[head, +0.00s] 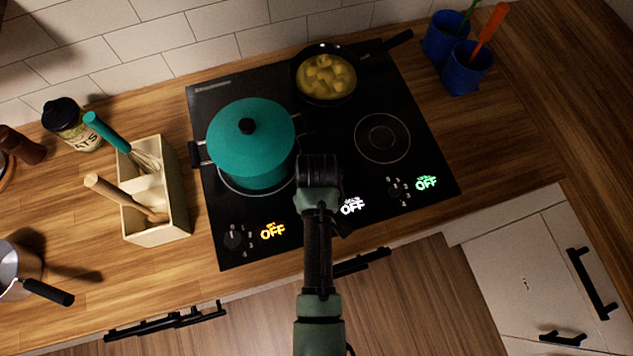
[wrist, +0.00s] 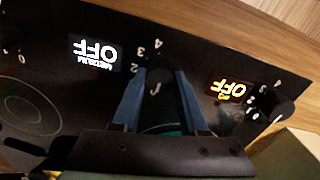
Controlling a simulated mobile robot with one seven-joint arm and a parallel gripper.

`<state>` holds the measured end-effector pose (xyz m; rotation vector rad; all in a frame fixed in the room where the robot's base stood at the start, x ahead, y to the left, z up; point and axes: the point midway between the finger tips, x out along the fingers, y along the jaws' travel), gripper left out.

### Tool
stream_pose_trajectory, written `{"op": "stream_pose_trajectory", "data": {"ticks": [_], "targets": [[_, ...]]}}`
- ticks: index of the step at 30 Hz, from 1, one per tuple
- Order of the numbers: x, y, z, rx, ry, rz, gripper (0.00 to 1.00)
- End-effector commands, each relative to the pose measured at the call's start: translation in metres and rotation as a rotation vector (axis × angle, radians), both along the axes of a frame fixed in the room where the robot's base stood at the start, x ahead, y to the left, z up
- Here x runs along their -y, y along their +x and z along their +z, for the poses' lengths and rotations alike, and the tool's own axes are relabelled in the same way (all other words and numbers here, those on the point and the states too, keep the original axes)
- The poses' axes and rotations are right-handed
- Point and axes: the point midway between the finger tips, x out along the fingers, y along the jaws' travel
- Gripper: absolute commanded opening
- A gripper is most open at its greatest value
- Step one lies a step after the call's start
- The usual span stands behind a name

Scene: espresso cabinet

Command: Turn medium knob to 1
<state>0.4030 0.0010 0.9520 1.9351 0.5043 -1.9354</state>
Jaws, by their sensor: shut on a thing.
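The medium knob (wrist: 153,88) is black and sits on the stove's front panel. In the wrist view it lies between the blue fingers of my gripper (wrist: 159,78), which is shut on it. The white "OFF" medium display (wrist: 95,54) is beside it, and it also shows in the head view (head: 352,206). Numbers such as 3 and 4 are visible around the knob. In the head view my arm hides the knob and the fingers.
The black stove (head: 365,95) holds a teal lidded pot (head: 240,155) and a pan of yellow food (head: 325,78). The left knob (head: 235,238) has a yellow "OFF" display, the right knob (head: 398,190) a green one. A utensil box (head: 155,230) stands left.

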Motion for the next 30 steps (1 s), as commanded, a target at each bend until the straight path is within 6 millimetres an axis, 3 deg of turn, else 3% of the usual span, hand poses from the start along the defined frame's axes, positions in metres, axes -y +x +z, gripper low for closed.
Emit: {"op": "stream_pose_trajectory", "data": {"ticks": [11, 30], "targets": [[-0.0006, 0.0003, 0.0013, 0.000, 0.001, -0.060, 0.00], [0.0003, 0.0012, 0.0020, 0.000, 0.001, -0.524, 0.00]]}}
